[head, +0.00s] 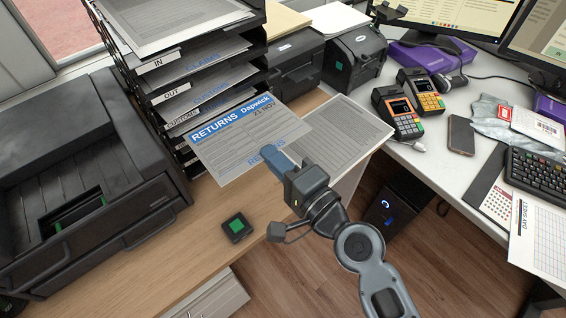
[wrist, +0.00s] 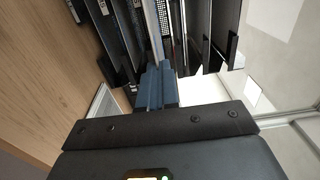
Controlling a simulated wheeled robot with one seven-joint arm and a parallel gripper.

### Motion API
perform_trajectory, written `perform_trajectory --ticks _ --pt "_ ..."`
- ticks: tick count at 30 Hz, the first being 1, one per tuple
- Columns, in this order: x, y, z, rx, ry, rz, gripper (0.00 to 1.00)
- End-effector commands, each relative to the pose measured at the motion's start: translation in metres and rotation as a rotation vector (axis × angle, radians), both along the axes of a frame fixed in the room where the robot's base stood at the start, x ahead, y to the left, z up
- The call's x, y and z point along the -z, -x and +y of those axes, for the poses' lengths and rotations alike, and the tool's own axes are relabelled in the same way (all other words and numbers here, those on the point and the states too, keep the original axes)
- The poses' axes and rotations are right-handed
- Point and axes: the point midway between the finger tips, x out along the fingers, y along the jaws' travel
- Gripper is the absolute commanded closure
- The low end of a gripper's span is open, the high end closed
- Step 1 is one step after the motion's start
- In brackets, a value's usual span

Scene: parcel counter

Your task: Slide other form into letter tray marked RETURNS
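In the wrist view the fingers (wrist: 157,88) are close together, with the tray stack (wrist: 120,40) just ahead. Tray labels IN, OUT and one starting CUSTOM are readable. No tray label reading RETURNS is readable; the form hides the lower front. I cannot tell whether its far edge is inside a tray.
A second printed sheet (head: 345,128) lies right of the held form. A black printer (head: 75,190) stands left on the wooden counter (head: 205,232), with a small green-topped black block (head: 236,228) nearby. Card terminals (head: 398,113) and a phone (head: 461,135) lie on the white desk.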

Motion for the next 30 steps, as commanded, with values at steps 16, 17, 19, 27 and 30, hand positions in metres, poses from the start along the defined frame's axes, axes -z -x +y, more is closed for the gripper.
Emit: perform_trajectory --ticks 16,17,19,27,30 --pt "0.0 -0.041 0.029 -0.001 0.0 -0.001 1.0" --pt "0.001 -0.044 0.03 -0.001 0.001 -0.002 1.0" --pt "0.001 -0.049 0.034 -0.001 0.001 -0.002 1.0" --pt "0.002 -0.069 0.047 -0.001 0.0 -0.001 1.0" --pt "0.002 -0.076 0.052 -0.001 0.001 -0.002 1.0"
